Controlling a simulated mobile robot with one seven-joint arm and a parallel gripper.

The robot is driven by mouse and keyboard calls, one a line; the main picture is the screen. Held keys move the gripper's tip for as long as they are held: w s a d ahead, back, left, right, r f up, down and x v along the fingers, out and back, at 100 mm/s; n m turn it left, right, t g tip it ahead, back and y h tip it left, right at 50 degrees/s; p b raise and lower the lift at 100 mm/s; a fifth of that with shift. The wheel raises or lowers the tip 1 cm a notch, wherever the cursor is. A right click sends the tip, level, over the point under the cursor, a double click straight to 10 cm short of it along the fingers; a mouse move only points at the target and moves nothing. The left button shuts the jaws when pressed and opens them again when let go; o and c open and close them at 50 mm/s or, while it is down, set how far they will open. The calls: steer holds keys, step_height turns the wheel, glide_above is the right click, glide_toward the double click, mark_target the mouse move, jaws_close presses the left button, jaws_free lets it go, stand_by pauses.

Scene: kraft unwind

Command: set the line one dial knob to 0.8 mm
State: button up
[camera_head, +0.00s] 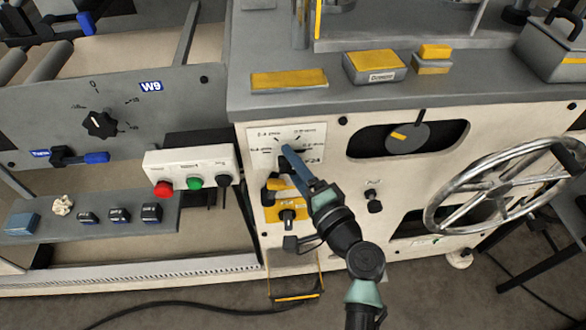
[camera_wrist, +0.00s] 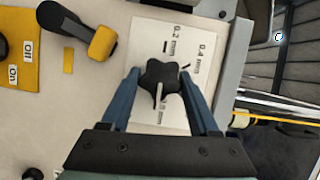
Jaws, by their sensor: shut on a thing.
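The dial knob (camera_wrist: 161,77) is black and lobed, with a white pointer line, on a white plate (camera_wrist: 203,30) in the wrist view. The line points toward the bottom of that view, to a label largely hidden by the knob and my gripper. The 0.2 mm and 0.4 mm marks show above. My gripper (camera_wrist: 161,86) has its blue fingers on either side of the knob, shut on it. In the head view the plate (camera_head: 316,134) is on the cream machine front, my gripper (camera_head: 288,152) is at its middle, and the knob is mostly hidden.
A yellow-plated switch (camera_head: 289,216) and a yellow-tipped lever (camera_wrist: 101,40) sit just below the plate. A button box (camera_head: 190,168) stands to the left and a handwheel (camera_head: 500,188) to the right. The grey worktop (camera_head: 400,95) overhangs above with yellow blocks on it.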

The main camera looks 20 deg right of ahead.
stand_by(0.3)
steer(key=o, duration=1.4)
steer(key=shift+c, duration=0.2)
steer(key=s+d, duration=0.1)
steer(key=s, duration=1.2)
steer(key=shift+d+r, duration=0.15)
steer(key=shift+d, duration=0.1)
steer(key=shift+w, duration=0.1)
